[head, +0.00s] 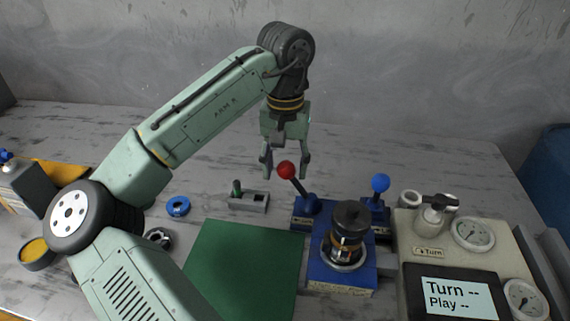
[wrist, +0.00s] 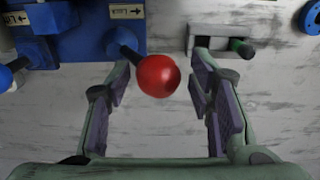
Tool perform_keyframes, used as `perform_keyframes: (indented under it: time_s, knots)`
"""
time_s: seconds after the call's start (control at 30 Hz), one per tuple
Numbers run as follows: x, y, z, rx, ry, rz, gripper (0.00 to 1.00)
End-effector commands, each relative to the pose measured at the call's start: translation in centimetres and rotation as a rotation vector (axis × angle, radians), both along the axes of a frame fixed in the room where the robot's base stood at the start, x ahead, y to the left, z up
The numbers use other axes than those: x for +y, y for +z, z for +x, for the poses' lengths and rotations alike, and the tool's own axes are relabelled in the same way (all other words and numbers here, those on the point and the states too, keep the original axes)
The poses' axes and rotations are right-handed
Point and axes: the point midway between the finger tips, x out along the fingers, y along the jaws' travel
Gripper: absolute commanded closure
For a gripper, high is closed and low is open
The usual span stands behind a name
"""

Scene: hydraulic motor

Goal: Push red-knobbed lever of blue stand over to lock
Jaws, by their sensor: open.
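The blue stand (head: 318,272) stands right of the middle of the table and holds a dark motor (head: 347,228). Its red-knobbed lever (head: 285,170) leans up and to the left in the head view. In the wrist view the red knob (wrist: 158,76) sits between the finger lines, nearer the left finger, with a "Lock" arrow label (wrist: 126,12) beside its base. In the wrist view my gripper (wrist: 160,95) shows both fingers apart. Whether a finger touches the knob cannot be told.
A blue-knobbed lever (head: 380,183) stands on the stand's right side. A gauge box with a display (head: 455,290) is at right. A green mat (head: 240,270) lies left of the stand. A grey block with a green pin (head: 248,200) and a blue ring (head: 178,206) lie behind the mat.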

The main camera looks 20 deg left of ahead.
Motion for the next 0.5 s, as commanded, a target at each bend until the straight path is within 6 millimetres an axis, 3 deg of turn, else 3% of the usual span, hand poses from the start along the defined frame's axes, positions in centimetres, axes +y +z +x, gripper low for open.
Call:
perform_keyframes:
  time_s: [0.5]
  knots:
    - [0.0,4.3,0.0,-0.001,-0.001,-0.001,0.52]
